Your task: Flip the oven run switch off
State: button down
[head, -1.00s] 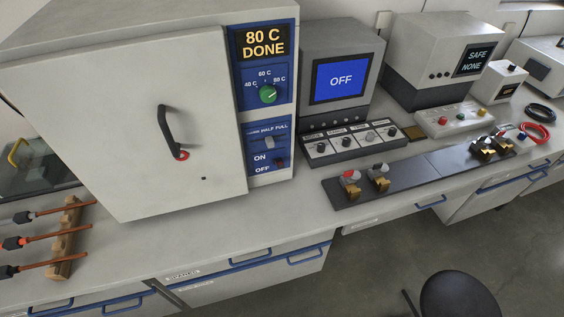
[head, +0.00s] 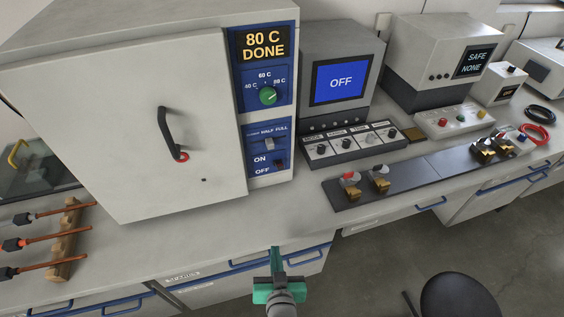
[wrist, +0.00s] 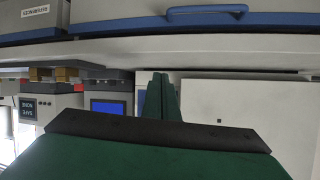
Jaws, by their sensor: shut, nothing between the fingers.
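The oven (head: 130,110) stands at the left of the bench with its door shut. Its blue side panel reads "80 C DONE" above a green dial (head: 268,96). The small run switch (head: 278,164) sits low on the panel beside the ON and OFF labels; it is too small to tell which way it is set. My green gripper (head: 275,250) is at the bottom of the head view, in front of the bench edge, below and apart from the switch. Its fingers are together and empty. In the wrist view the fingers (wrist: 160,85) point towards the oven front, which appears upside down.
A fan or fill slider (head: 269,143) is just above the switch. The oven door handle (head: 170,133) juts out to the left. A monitor (head: 340,82), a knob box (head: 350,142) and a dark fixture strip (head: 420,165) lie right. The bench front (head: 225,225) is clear.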

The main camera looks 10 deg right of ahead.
jog(key=w+r, duration=0.4)
jog(key=w, duration=0.5)
jog(key=w+d+r+n+g+y, duration=0.1)
jog(key=w+r, duration=0.3)
jog(key=r, duration=0.5)
jog(key=w+d+r+n+g, duration=0.2)
jog(key=w+d+r, duration=0.2)
jog(key=r, duration=0.6)
jog(key=shift+w+d+r+y, duration=0.15)
jog(key=shift+w+r+y, duration=0.15)
jog(key=shift+y, duration=0.1)
jog(key=shift+w+f, duration=0.1)
send_over(281, 168)
jog(key=f, duration=0.6)
jog(key=shift+w, duration=0.4)
jog(key=f, duration=0.2)
jog(key=shift+s+f, duration=0.4)
jog(key=shift+s+d+f, duration=0.15)
jog(key=shift+s+f, duration=0.1)
jog(key=shift+f, duration=0.2)
